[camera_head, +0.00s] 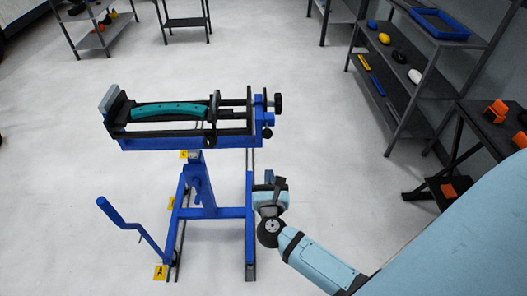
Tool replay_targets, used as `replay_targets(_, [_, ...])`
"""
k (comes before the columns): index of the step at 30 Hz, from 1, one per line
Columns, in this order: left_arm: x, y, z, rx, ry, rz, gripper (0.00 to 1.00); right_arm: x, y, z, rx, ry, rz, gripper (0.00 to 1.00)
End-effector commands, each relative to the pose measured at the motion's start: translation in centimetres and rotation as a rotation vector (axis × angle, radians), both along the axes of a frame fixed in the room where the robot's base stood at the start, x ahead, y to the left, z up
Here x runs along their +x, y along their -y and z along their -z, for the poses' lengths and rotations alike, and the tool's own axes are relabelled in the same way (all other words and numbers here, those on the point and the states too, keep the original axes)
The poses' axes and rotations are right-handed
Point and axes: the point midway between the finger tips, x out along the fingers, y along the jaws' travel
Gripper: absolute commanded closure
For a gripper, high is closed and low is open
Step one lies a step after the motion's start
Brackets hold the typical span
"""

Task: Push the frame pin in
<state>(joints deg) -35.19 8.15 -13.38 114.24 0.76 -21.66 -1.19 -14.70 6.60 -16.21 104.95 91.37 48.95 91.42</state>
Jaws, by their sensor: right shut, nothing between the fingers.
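A blue stand with a black clamping frame (178,133) is left of centre. A teal curved piece (168,109) lies lengthwise in the frame. Black knobs (278,103) stick out at the frame's right end, with a smaller dark knob (267,133) below them. I cannot tell for sure which small part is the frame pin. My right gripper (269,180) is shut and empty, below the frame's right end and apart from it in the picture. Its fingertips are small and partly hidden by the wrist. My left gripper is out of view.
Grey shelves (405,90) with small items stand at right, beside a dark table (490,125) with orange things. The pale floor (320,150) between is clear.

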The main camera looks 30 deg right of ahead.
Motion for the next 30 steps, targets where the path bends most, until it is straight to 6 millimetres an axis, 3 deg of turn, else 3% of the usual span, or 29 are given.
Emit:
replay_targets(18, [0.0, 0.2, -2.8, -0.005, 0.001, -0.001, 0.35, 9.8, 6.0, -0.4, -0.007, 0.002, -0.002, 1.0])
replay_targets(24, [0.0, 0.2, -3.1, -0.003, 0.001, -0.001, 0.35, 11.3, 6.9, -0.2, -0.004, 0.0, -0.002, 1.0])
replay_targets(30, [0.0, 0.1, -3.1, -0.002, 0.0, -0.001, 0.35, 11.7, 7.2, -0.1, -0.004, 0.0, -0.002, 1.0])
